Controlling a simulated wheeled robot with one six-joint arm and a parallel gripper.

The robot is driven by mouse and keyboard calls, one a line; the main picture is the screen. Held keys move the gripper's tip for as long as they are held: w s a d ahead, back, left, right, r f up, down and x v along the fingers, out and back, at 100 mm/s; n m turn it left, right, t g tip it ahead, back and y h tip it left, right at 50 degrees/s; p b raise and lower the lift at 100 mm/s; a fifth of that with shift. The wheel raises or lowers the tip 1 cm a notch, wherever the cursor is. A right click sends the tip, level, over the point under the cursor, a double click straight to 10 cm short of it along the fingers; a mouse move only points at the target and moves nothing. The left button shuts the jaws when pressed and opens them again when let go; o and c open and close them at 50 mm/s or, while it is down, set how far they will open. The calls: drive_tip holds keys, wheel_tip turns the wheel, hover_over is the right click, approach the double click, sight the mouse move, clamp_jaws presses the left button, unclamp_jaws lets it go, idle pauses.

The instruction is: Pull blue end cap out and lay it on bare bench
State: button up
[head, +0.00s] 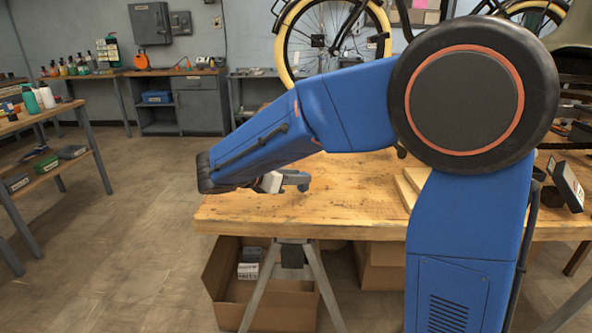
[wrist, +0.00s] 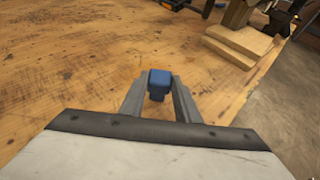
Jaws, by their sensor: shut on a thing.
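The blue end cap (wrist: 159,80) is between the two grey fingers of my gripper (wrist: 158,98) in the wrist view, which are shut on it. No tube or frame shows attached to the cap. In the head view, my gripper (head: 297,183) is over the left part of the wooden bench (head: 340,215), with a small blue bit of the cap (head: 304,186) at its tips. Whether the cap touches the bench top or hangs just above it, I cannot tell. The bench wood around the cap is bare in the wrist view.
Stacked wooden boards (wrist: 238,45) lie on the bench, at the upper right in the wrist view. A dark tool (wrist: 205,5) lies near the top edge. The bench edge drops to the floor at the right. Bare bench lies to the left. A cardboard box (head: 265,290) stands below.

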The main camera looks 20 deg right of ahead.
drive_tip(key=shift+f, duration=0.35)
drive_tip(key=shift+f, duration=0.55)
idle(0.4)
drive_tip(key=o, duration=1.1)
drive_tip(key=v, duration=1.7)
drive_tip(key=s+d+f+m+g+y, duration=0.2)
drive_tip(key=s+d+m, duration=0.25)
drive_tip(key=d, duration=0.45)
drive_tip(key=s+d+f+m+g+y, duration=0.25)
drive_tip(key=s+d+m, duration=0.2)
drive_tip(key=d, duration=0.45)
drive_tip(key=s+d+f+m+t+y, duration=0.1)
drive_tip(key=s+d+f+m+y, duration=0.1)
drive_tip(key=s+m, duration=0.5)
drive_tip(key=s+d+f+m+t+y, duration=0.2)
drive_tip(key=s+d+f+m+y, duration=0.1)
drive_tip(key=s+f+m+y, duration=0.2)
drive_tip(key=s+m, duration=0.2)
drive_tip(key=s, duration=0.2)
drive_tip(key=shift+d+f, duration=0.15)
drive_tip(key=shift+f, duration=0.2)
